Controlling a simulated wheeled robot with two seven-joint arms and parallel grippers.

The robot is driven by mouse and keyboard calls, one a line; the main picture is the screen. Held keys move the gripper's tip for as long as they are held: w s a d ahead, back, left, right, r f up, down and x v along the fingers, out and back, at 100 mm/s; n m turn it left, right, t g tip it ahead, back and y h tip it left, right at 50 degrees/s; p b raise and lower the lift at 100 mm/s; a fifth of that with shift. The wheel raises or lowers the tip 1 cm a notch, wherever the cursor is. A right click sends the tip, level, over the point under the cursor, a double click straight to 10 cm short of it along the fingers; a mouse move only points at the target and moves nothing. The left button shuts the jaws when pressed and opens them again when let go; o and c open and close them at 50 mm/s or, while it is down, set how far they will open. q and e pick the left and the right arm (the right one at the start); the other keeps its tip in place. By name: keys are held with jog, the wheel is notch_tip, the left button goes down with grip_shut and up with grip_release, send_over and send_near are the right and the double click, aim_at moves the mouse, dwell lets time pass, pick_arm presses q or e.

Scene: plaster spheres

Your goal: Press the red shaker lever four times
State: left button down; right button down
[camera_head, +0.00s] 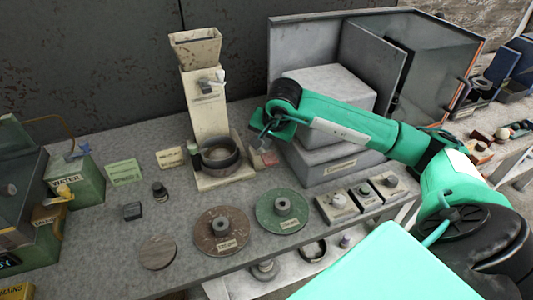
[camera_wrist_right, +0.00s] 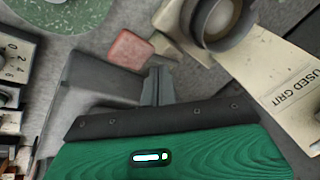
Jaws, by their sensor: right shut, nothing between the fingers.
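The red shaker lever (camera_head: 268,159) is a small dull-red pad at the right side of the cream hopper stand's foot. It also shows in the right wrist view (camera_wrist_right: 130,49), just beyond my fingers. My right gripper (camera_head: 264,139) hangs just above the lever in the head view. Its fingers (camera_wrist_right: 159,66) are shut with nothing between them, beside the red pad in the wrist view. I cannot tell whether they touch it. My left gripper is not in view.
The cream hopper stand (camera_head: 207,107) holds a dark round cup (camera_head: 219,154) left of the lever. A grey stepped block (camera_head: 330,150) stands close on the right. A brown disc (camera_head: 207,242) and a green disc (camera_head: 268,220) lie in front. A green water box (camera_head: 88,186) stands at left.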

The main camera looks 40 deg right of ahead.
aim_at(268, 154)
dwell(0.4)
jog(key=shift+s+f+b, duration=0.2)
jog(key=shift+f+b, duration=0.2)
jog(key=shift+s+a+f+b, duration=0.1)
jog(key=shift+s+f+b, duration=0.2)
jog(key=shift+f+b, duration=0.45)
jog(key=shift+s+f+b, duration=0.25)
jog(key=shift+f+b, duration=0.45)
jog(key=shift+b, duration=0.05)
dwell(1.8)
jog(key=shift+w+r+p, duration=0.25)
jog(key=shift+r+p, duration=0.05)
jog(key=shift+r, duration=0.45)
jog(key=shift+w+r+p, duration=0.3)
jog(key=shift+r, duration=0.4)
jog(key=shift+w+r+p, duration=0.25)
jog(key=shift+r+p, duration=0.05)
jog(key=shift+r, duration=0.45)
jog(key=shift+w, duration=0.1)
jog(key=r, duration=0.1)
jog(key=w+r+p, duration=0.1)
jog(key=r, duration=0.1)
jog(key=w+r+p, duration=0.1)
jog(key=shift+d+r, duration=0.3)
jog(key=shift+d, duration=0.05)
